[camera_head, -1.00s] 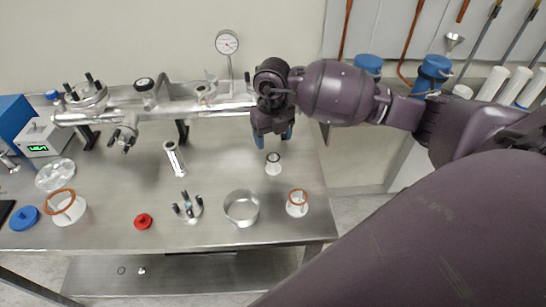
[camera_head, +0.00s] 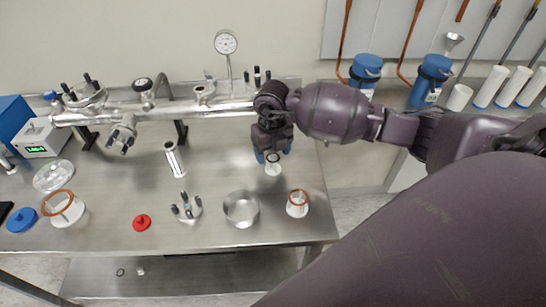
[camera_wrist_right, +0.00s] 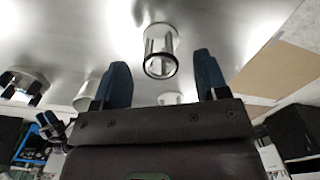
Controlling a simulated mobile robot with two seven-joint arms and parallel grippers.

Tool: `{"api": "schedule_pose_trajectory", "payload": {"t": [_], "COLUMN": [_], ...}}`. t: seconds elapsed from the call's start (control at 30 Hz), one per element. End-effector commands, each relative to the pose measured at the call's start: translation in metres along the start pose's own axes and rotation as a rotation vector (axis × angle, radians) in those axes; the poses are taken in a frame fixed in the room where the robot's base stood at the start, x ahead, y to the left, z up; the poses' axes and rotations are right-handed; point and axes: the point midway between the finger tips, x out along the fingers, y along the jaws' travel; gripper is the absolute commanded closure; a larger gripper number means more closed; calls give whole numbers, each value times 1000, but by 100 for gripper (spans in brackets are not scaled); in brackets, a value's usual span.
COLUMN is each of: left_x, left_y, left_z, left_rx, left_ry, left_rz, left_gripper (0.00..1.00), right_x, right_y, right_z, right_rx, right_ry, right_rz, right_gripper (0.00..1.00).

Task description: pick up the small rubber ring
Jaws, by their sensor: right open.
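A small black ring (camera_head: 273,157) sits on top of a small pale, cage-like stand (camera_head: 273,169) at the right part of the steel bench. In the right wrist view, the black ring (camera_wrist_right: 160,66) rims the near end of the clear-and-white stand (camera_wrist_right: 161,42). My right gripper (camera_head: 273,154) is open with blue fingertips, just above the stand. In the right wrist view, the ring shows between the two fingers (camera_wrist_right: 162,72), with a gap on both sides. The gripper is empty.
An orange ring on a white stand (camera_head: 297,203) and a steel hoop (camera_head: 241,208) stand nearer the bench's front edge. A horizontal metal tube (camera_head: 215,108) runs behind the gripper. The bench's right edge is close. A small dark ring (camera_head: 120,272) lies on the lower shelf.

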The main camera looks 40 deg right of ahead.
Motion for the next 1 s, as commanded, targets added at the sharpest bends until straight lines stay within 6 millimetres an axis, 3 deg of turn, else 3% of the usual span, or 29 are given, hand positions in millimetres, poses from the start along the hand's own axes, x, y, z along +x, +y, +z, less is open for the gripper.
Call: {"api": "schedule_pose_trajectory", "payload": {"t": [0.63, 0.93, 1.0], "left_x": [-4, -1, 0], "left_y": [-1, 0, 0], "left_z": [12, 6, 3], "left_rx": [-2, -1, 0], "left_ry": [-22, -10, -5], "left_rz": [-3, -1, 0], "left_gripper": [57, 57, 57], "right_x": [4, 4, 4], "right_y": [0, 0, 0], "right_z": [0, 0, 0], "right_rx": [0, 0, 0], "right_ry": [0, 0, 0], "right_rz": [0, 0, -1], "right_gripper": [34, 80, 81]}}
